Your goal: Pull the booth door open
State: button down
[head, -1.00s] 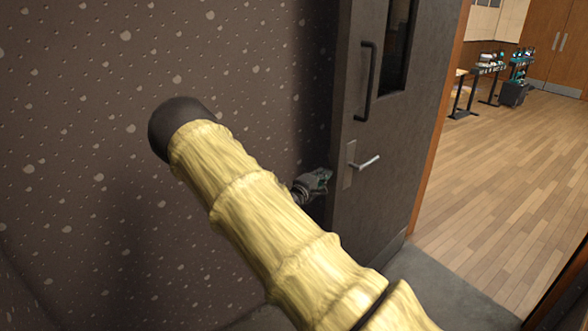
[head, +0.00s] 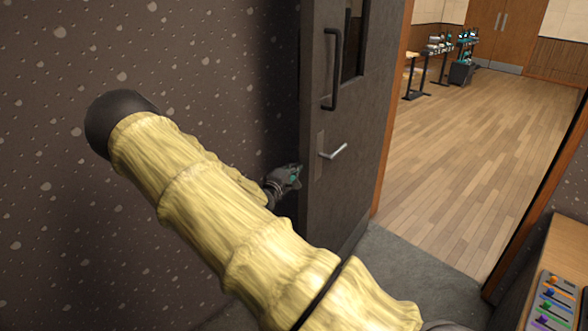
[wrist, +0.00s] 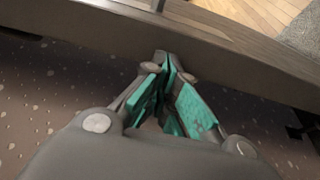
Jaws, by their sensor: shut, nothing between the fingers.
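The booth door (head: 352,115) is dark grey and stands swung open in the head view, with the wooden floor of the room beyond showing to its right. It has a dark vertical pull handle (head: 331,70), a silver lever (head: 334,152) and a narrow window. My gripper (head: 293,172) is at the door's left edge, below the lever's height. In the wrist view my gripper (wrist: 166,62) has its teal pads together at the tips, close to the door's edge (wrist: 225,45). Nothing shows between them. Whether the fingers touch the door cannot be told.
A dark speckled wall (head: 60,220) fills the left. A desk (head: 545,270) with a coloured fader panel (head: 553,302) stands at lower right. The doorway floor (head: 480,150) is clear. Equipment tables (head: 440,50) and wooden double doors (head: 505,30) are far off.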

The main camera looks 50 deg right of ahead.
jog(key=w+b+v, duration=0.1)
jog(key=b+v, duration=0.2)
jog(key=v, duration=0.6)
jog(key=shift+w+a+b, duration=0.15)
jog(key=shift+a+b, duration=0.15)
jog(key=shift+b, duration=0.1)
jog(key=shift+f, duration=0.15)
jog(key=s+a+f+y, duration=0.3)
jog(key=s+a+f, duration=0.2)
jog(key=f, duration=0.5)
jog(key=s+a+f+y, duration=0.3)
jog(key=s+a+f, duration=0.25)
jog(key=f, duration=0.35)
jog(key=s+a+f+y, duration=0.35)
jog(key=a+f, duration=0.25)
jog(key=f, duration=0.4)
jog(key=s+a+f+m+g+y, duration=0.1)
jog(key=s+a+f+y, duration=0.3)
jog(key=s+a, duration=0.6)
jog(key=s+a+f+m+g+y, duration=0.2)
jog(key=s+a+f+g+y, duration=0.1)
jog(key=s+a, duration=0.8)
jog(key=shift+a+f+g+y, duration=0.3)
jog(key=shift+a+f+y, duration=0.3)
jog(key=shift+a, duration=0.35)
